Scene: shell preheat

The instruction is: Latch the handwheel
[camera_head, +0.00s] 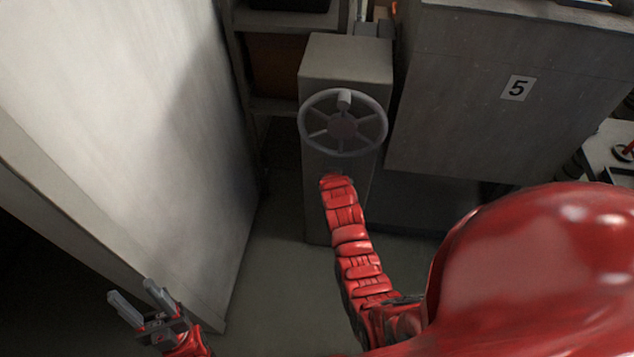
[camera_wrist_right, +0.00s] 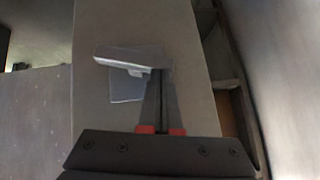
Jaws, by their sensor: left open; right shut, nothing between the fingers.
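The grey handwheel (camera_head: 317,129), with spokes and a knob (camera_head: 344,99) at its top, is on the upper front of a grey pedestal (camera_head: 346,58). My right arm reaches up to the pedestal just below the wheel; its gripper is hidden in the head view. In the right wrist view, my right gripper (camera_wrist_right: 159,85) is shut and empty. Its fingertips are close to the right end of a light grey lever (camera_wrist_right: 122,53) on a small square plate (camera_wrist_right: 126,88); I cannot tell whether they touch. My left gripper (camera_head: 134,292) is open and empty at the lower left.
A pale panel (camera_head: 150,120) stands left of the pedestal. A large grey cabinet marked 5 (camera_head: 450,110) stands close on the right. Shelving (camera_head: 275,105) is behind on the left. Clear floor (camera_head: 280,270) lies in front of the pedestal.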

